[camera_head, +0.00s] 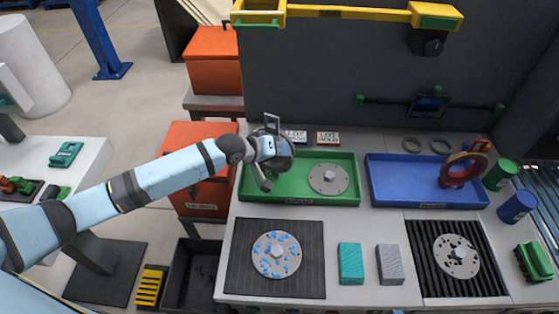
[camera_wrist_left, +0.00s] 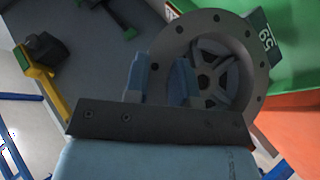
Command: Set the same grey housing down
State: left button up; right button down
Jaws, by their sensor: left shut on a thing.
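My left gripper (camera_head: 268,163) is shut on the grey housing (camera_head: 284,147) over the left end of the green tray (camera_head: 300,202). The left wrist view shows the housing (camera_wrist_left: 240,65) as a round flange with bolt holes and a spoked centre, against the two fingers (camera_wrist_left: 162,78). The arm partly covers the housing in the head view. I cannot tell whether the housing touches the tray. A grey disc-shaped part (camera_head: 328,179) lies in the tray's right half. My right gripper is not in view.
A blue tray (camera_head: 425,202) is to the right, with a brown ring on a red stand (camera_head: 462,172) at its right end. In front are a dark mat (camera_head: 305,280) bearing a blue-spotted disc, teal (camera_head: 351,264) and grey blocks (camera_head: 390,264), and a ribbed black mat (camera_head: 425,240). A wall stands behind.

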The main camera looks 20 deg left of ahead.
aim_at(284, 162)
pick_arm(q)
jog(key=shift+f, duration=2.1)
jog(key=o, duration=0.9)
jog(key=shift+f, duration=0.15)
